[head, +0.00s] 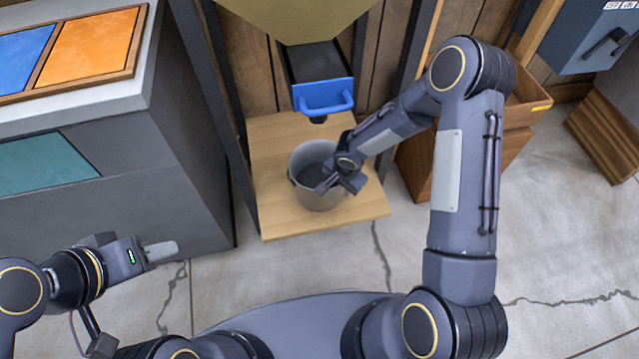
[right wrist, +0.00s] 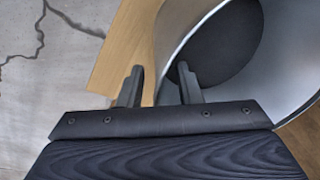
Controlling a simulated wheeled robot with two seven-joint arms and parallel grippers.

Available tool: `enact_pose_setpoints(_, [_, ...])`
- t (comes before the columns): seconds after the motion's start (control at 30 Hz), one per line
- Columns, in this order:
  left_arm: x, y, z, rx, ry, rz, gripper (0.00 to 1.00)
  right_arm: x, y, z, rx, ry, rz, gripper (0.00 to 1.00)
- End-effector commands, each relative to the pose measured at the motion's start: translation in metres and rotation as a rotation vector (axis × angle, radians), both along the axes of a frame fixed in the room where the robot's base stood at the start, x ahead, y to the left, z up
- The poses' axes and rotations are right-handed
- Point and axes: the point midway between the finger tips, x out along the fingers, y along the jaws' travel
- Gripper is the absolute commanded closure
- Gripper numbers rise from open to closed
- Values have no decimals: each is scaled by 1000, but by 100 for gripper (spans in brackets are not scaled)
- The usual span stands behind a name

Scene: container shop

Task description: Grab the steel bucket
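The steel bucket (head: 309,197) stands upright on a wooden shelf (head: 280,222) in the head view. My right gripper (head: 333,184) is at the bucket's right side, over its rim. In the right wrist view, the bucket (right wrist: 285,62) fills the upper right. The right gripper (right wrist: 159,85) is open there, with one finger inside the bucket and the other outside, so the wall lies between them with a visible gap. My left gripper (head: 160,251) is low at the left, away from the bucket. Its finger opening cannot be made out.
A blue-fronted drawer (head: 323,97) under a hopper (head: 295,18) hangs above the shelf behind the bucket. Dark posts stand on both sides. A grey counter (head: 180,150) is at the left. A wooden crate (head: 470,150) is behind my right arm. Cracked concrete floor is clear in front.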

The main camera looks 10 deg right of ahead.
Motion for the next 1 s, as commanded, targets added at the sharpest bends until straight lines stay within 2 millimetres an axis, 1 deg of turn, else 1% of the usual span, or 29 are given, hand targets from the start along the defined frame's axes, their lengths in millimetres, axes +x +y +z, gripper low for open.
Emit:
enact_pose_setpoints(0.03, [0, 0, -3, 0, 0, 0, 64, 1, 0, -7, 1, 1, -1, 68])
enact_pose_setpoints(0.1, [0, 0, -4, 0, 0, 0, 64, 2, 0, -10, 1, -1, -1, 68])
enact_pose_setpoints(0.33, [0, 0, -3, 0, 0, 0, 64, 2, 0, -10, 1, -1, 0, 68])
enact_pose_setpoints(0.5, [0, 0, -3, 0, 0, 0, 64, 2, 0, -10, 1, -1, 0, 90])
enact_pose_setpoints(0.57, [0, 0, -3, 0, 0, 0, 64, 2, 0, -10, 1, -1, 0, 98])
enact_pose_setpoints(0.6, [0, 0, -3, 0, 0, 0, 64, 2, 0, -10, 1, -1, 0, 100])
enact_pose_setpoints(1.0, [0, 0, -3, 0, 0, 0, 64, 3, 1, -9, 4, -3, 1, 100])
